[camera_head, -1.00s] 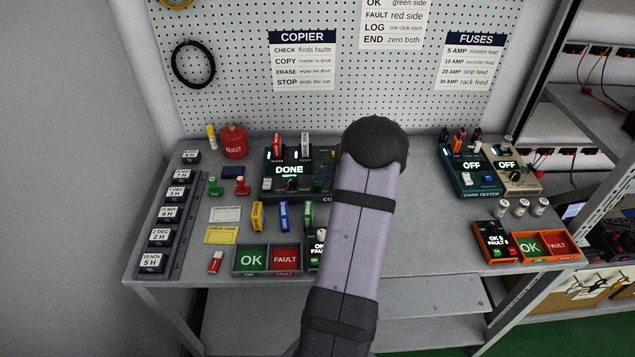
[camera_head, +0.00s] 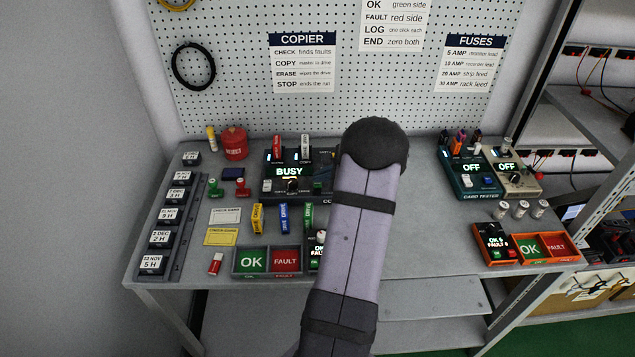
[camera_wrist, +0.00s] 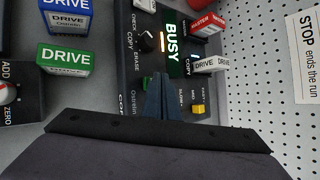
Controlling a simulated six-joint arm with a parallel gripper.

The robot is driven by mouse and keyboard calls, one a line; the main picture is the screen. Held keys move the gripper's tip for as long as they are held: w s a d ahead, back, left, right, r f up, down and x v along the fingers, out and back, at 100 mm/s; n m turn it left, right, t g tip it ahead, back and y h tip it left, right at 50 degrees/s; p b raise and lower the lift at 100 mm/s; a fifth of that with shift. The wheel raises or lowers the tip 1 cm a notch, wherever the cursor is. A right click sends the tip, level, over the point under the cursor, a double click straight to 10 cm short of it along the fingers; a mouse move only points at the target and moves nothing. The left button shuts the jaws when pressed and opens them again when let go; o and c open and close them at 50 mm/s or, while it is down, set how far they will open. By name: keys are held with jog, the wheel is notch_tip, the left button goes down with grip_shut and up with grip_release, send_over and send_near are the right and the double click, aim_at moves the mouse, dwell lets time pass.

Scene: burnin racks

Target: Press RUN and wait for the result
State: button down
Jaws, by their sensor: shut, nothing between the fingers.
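The copier (camera_head: 268,192) stands on the bench, its display (camera_head: 289,171) reading BUSY above a small amber light. In the wrist view the display (camera_wrist: 172,43) also reads BUSY, beside a black knob (camera_wrist: 146,41) marked CHECK, COPY and ERASE. A red MASTER stick (camera_wrist: 207,25) and a white DRIVE stick (camera_wrist: 211,65) stand in the copier. My gripper (camera_wrist: 160,78) is shut and empty over the copier's panel, close to its green button. The fingers partly cover the button, and I cannot tell whether they touch it. In the head view my arm hides the gripper.
Several loose drives, such as a blue one (camera_head: 284,219), lie in front of the copier. Green OK (camera_head: 251,260) and red FAULT (camera_head: 286,260) bins stand at the front edge. A red reject can (camera_head: 234,144) is at the back left. A card tester (camera_head: 470,181) stands at the right.

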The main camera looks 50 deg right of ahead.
aim_at(321, 186)
jog(key=shift+r, duration=0.4)
jog(key=shift+r, duration=0.1)
jog(key=shift+r+p, duration=1.9)
jog(key=shift+r, duration=0.5)
jog(key=a+r+n+g+y, duration=0.1)
jog(key=a+n+g+y, duration=0.35)
jog(key=a+n, duration=1.65)
jog(key=s+a+n+g+h, duration=0.4)
jog(key=s+a+n, duration=0.2)
jog(key=s+a, duration=1.1)
jog(key=a, duration=0.3)
jog(key=shift+s+a+f+n+g, duration=0.15)
jog(key=shift+s+a+n+g, duration=0.05)
jog(key=shift+a+n+g, duration=0.15)
